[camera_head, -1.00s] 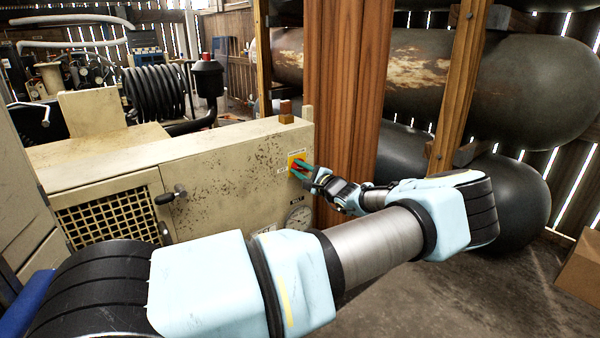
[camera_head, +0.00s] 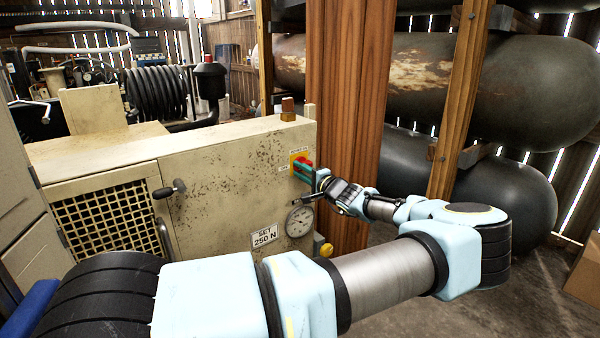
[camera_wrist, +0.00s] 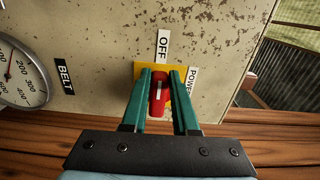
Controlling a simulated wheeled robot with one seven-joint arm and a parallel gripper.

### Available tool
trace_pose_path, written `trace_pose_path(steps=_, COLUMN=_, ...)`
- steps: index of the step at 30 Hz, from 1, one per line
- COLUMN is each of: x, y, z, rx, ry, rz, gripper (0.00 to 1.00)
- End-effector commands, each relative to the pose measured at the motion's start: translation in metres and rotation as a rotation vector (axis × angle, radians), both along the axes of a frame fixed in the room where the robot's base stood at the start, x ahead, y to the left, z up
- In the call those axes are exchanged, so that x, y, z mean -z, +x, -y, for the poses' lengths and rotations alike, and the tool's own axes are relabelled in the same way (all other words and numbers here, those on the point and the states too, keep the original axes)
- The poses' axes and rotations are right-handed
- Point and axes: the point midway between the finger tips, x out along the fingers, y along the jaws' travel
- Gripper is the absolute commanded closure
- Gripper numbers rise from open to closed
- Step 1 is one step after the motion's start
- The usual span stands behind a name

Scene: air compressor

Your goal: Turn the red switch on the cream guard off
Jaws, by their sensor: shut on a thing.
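The red switch (camera_wrist: 158,95) sits on a yellow plate (camera_wrist: 150,70) on the cream guard (camera_head: 225,185). A white mark shows on the handle. My gripper (camera_wrist: 162,78) is shut on the switch, one finger along each side. In the head view, my gripper (camera_head: 304,172) reaches the switch (camera_head: 304,162) from the lower right, and the fingers partly hide it.
A round gauge (camera_head: 300,221) and a "SET 250 N" sign (camera_head: 264,237) are on the guard below the switch. A yellow knob (camera_head: 323,248) is at the guard's lower right. A wooden post (camera_head: 345,100) stands close behind my gripper. A black handle (camera_head: 169,189) juts out at left.

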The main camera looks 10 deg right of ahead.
Motion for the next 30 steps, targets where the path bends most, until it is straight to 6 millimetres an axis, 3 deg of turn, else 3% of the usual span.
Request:
trace_pose_path(steps=8, x=0.002, y=-0.001, z=0.0, rx=0.0, ry=-0.003, rz=-0.002, gripper=1.0)
trace_pose_path(steps=9, x=0.002, y=-0.001, z=0.0, rx=0.0, ry=-0.002, rz=-0.002, gripper=0.71)
trace_pose_path(steps=17, x=0.001, y=0.0, z=0.0, rx=0.0, ry=-0.001, rz=-0.002, gripper=0.43)
trace_pose_path(steps=26, x=0.001, y=-0.003, z=0.002, rx=0.001, ry=0.0, rz=-0.001, gripper=0.43)
trace_pose_path(steps=30, x=0.001, y=-0.017, z=0.009, rx=0.002, ry=0.0, rz=-0.001, gripper=0.43)
